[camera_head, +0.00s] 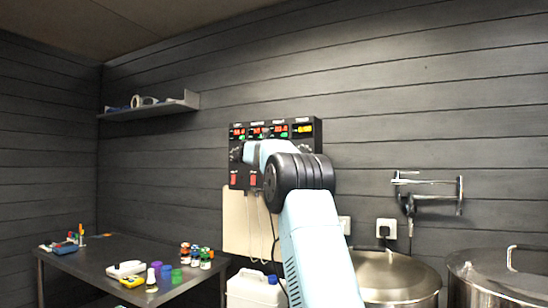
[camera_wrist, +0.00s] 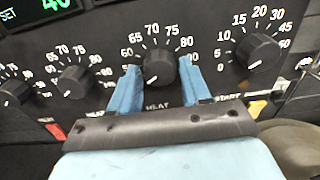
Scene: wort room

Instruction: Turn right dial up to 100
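In the wrist view the black panel has a row of round black dials with white number scales. My gripper (camera_wrist: 159,68) has its two light blue fingers on either side of the dial marked HEAT (camera_wrist: 155,69). Its white pointer mark is toward the lower left. Whether the fingers press on it I cannot tell. A dial to its right (camera_wrist: 258,50) has a scale running up from 0. Two more dials (camera_wrist: 75,82) stand to the left. In the head view the panel (camera_head: 310,132) is on the wall, and my arm hides much of it.
A dark table (camera_head: 90,270) with small bottles and tools stands at the left. A white jug (camera_head: 250,290) stands below the panel. Steel kettles (camera_head: 395,280) are at the lower right. A wall shelf (camera_head: 175,108) hangs at the upper left.

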